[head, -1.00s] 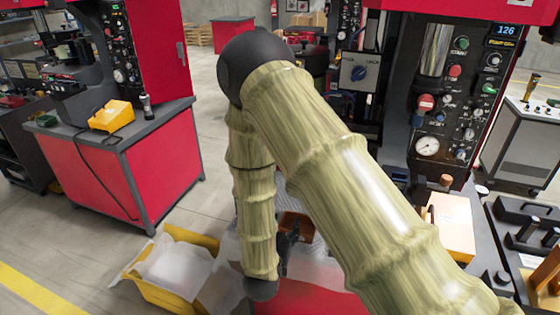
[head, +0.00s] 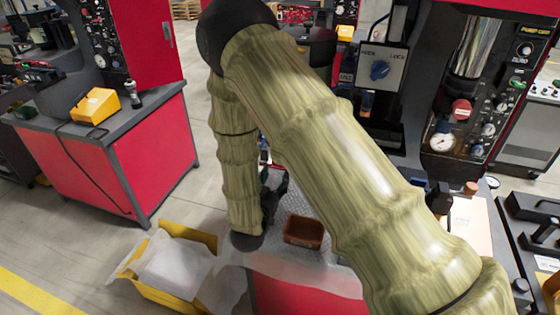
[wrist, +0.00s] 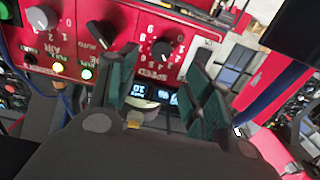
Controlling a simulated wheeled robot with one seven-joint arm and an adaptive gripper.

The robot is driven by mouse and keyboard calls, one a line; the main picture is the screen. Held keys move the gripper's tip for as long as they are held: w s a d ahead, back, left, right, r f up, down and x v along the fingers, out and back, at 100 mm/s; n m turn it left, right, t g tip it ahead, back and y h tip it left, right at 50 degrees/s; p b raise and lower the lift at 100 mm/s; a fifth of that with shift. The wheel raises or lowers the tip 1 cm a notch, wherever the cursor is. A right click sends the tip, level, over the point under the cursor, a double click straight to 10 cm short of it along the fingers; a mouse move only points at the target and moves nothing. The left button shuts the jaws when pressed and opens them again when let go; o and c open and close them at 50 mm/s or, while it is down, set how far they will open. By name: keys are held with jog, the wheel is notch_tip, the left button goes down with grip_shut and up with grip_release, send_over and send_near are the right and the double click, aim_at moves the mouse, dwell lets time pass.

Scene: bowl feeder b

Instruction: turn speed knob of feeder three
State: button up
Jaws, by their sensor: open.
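In the wrist view a red control panel (wrist: 205,30) appears upside down. A black speed knob (wrist: 160,50) with a ring of numbers and a SPEED label sits on it, ahead of my fingers. My gripper (wrist: 164,66) is open, its two green fingers apart, with the knob showing in the gap beyond the tips. Contact with the knob does not show. In the head view my gripper (head: 274,188) is a small dark shape mostly hidden behind my arm, and the speed knob is not visible. No feeder number is readable.
A black knob (wrist: 101,34) and a grey knob (wrist: 42,17) share the panel, with lit indicators. A lit blue display (wrist: 140,90) lies between the fingers.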

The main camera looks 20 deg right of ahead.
jog(key=p+x, duration=0.2)
jog(key=x, duration=0.5)
jog(key=shift+f, duration=0.15)
jog(key=shift+d, duration=0.1)
jog(key=c, duration=1)
